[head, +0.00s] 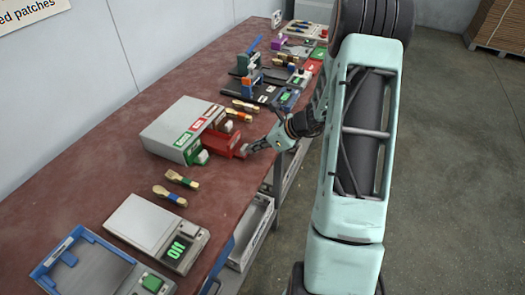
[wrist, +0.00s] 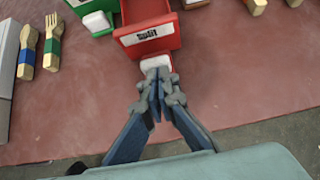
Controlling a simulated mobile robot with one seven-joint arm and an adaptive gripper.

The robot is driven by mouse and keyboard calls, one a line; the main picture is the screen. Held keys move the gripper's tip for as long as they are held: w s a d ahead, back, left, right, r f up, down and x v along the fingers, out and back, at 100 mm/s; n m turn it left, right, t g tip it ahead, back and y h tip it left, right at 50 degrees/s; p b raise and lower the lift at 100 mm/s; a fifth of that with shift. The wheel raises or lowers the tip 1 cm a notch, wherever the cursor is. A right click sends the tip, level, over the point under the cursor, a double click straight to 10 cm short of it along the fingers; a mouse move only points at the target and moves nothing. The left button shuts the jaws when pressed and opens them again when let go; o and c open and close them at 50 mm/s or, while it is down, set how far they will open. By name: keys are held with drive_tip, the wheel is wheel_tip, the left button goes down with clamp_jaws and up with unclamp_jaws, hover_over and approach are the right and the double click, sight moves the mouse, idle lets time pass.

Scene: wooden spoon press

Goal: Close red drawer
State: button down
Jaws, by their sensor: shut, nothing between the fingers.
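The red drawer (head: 222,144) sticks out of the grey cabinet (head: 178,122) on the workbench. In the wrist view the red drawer (wrist: 147,38) has a label reading "Split" on its front and a pale handle (wrist: 155,62) below it. My gripper (head: 246,150) is in front of the drawer's handle. In the wrist view the shut fingertips (wrist: 158,76) are at the handle's near side and overlap it. I cannot tell whether they touch it. Nothing shows between the fingers.
A green drawer (wrist: 95,14) with a white handle sits beside the red one. Wooden utensils (head: 176,187) lie left of the drawers, and a scale (head: 158,232) stands nearer. More utensils and black trays (head: 262,92) lie farther along the bench. Its front edge runs under my arm.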

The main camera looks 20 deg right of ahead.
sight(223, 137)
drive_tip(key=w+a, duration=0.7)
drive_tip(key=w, duration=0.1)
drive_tip(key=shift+a, duration=0.3)
drive_tip(key=shift+w+a+r, duration=0.15)
drive_tip(key=shift+a, duration=0.05)
